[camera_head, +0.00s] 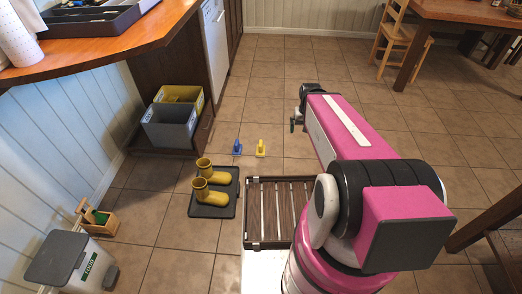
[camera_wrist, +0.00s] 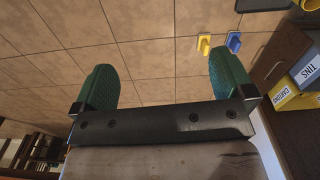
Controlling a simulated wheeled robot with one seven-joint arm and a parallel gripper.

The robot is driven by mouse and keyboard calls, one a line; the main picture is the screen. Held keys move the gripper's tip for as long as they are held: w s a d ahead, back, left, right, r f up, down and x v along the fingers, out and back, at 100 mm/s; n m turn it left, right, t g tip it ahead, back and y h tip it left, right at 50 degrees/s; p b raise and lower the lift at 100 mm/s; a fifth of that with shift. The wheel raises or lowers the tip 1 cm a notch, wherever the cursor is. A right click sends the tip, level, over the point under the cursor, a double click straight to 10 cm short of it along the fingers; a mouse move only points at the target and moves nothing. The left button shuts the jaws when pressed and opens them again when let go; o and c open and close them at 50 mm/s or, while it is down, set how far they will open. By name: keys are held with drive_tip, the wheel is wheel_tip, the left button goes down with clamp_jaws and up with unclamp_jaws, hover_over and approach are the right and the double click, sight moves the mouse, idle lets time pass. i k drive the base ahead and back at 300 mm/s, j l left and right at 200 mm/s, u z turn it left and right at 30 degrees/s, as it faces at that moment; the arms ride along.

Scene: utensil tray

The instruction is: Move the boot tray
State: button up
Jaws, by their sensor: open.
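The boot tray (camera_head: 212,212) is a flat dark tray on the tiled floor, left of the slatted rack at my base in the head view. A pair of yellow boots (camera_head: 211,194) stands upright on it. My gripper (camera_wrist: 163,78) is open and empty, with two green pads wide apart over bare floor tiles. In the head view my gripper (camera_head: 297,117) is beyond the tray and to its right, well apart from it. In the wrist view a dark edge (camera_wrist: 262,4) is cut off at the top right; I cannot tell surely whether it is the tray.
A blue item (camera_head: 237,147) and a yellow item (camera_head: 261,148) stand on the floor beyond the tray. Grey and yellow bins (camera_head: 170,127) are at the cabinet. A lidded bin (camera_head: 72,262) and a wooden caddy (camera_head: 97,218) stand at left. Floor left of the tray is clear.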

sight(195, 210)
drive_tip(key=k+j+u, duration=0.1)
drive_tip(key=k+j, duration=0.2)
drive_tip(key=k, duration=0.3)
drive_tip(key=k+j, duration=0.4)
drive_tip(key=k, duration=0.2)
drive_tip(key=k+j+u, duration=0.15)
drive_tip(key=k+j, duration=0.2)
drive_tip(key=k, duration=0.25)
drive_tip(key=k+j, duration=0.45)
drive_tip(key=i+j+z, duration=0.3)
drive_tip(key=i, duration=0.3)
drive_tip(key=i+j+z, duration=0.2)
drive_tip(key=i+z, duration=0.15)
drive_tip(key=i, duration=0.2)
drive_tip(key=i+j+z, duration=0.3)
drive_tip(key=i+j, duration=0.15)
drive_tip(key=i, duration=0.1)
